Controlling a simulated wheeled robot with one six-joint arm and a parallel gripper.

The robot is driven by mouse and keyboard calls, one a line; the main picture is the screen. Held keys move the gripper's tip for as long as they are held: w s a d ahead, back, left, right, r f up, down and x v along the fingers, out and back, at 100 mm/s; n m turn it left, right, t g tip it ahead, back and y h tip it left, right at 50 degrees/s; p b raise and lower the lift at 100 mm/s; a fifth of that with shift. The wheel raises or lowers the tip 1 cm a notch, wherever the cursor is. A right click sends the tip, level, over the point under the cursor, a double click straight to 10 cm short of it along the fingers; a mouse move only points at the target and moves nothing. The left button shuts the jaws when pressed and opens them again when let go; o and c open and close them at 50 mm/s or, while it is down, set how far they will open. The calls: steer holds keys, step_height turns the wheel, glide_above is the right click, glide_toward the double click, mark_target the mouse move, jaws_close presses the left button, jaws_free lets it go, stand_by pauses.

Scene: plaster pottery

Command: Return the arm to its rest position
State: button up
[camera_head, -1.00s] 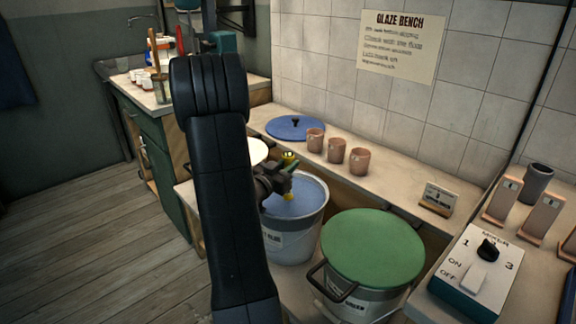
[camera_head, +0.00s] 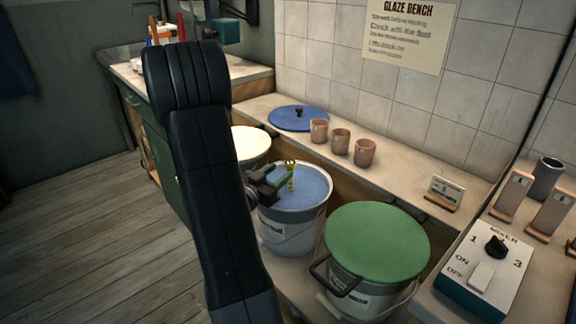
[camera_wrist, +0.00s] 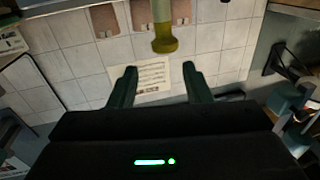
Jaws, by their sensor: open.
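My arm rises through the middle of the head view, bent at a high elbow. My gripper (camera_head: 280,178) is open over the blue-filled bucket (camera_head: 282,236). In the wrist view my gripper (camera_wrist: 160,85) shows its two dark green fingers apart with nothing between their tips. A yellow-ended stick (camera_wrist: 165,42) is just beyond the fingertips there; its yellow part (camera_head: 291,172) shows beside the gripper in the head view. Whether a finger touches it I cannot tell.
A green-lidded bucket (camera_head: 376,245) stands to the right, and a pale-topped bucket (camera_head: 250,143) behind my arm. Three clay cups (camera_head: 341,141) and a blue lid (camera_head: 298,118) sit on the ledge. A mixer switch box (camera_head: 487,262) is at the right. Floor (camera_head: 90,230) is clear at left.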

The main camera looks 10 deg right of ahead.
mark_target(288, 166)
steer(key=r+v, duration=0.1)
steer(key=v, duration=0.5)
steer(key=shift+s+a+r, duration=0.3)
steer(key=shift+r, duration=0.05)
steer(key=x, duration=0.4)
steer(key=f+x, duration=0.1)
steer(key=x, duration=0.4)
steer(key=f+x, duration=0.1)
steer(key=x, duration=0.3)
steer(key=shift+w+f, duration=0.15)
steer(key=shift+w, duration=0.2)
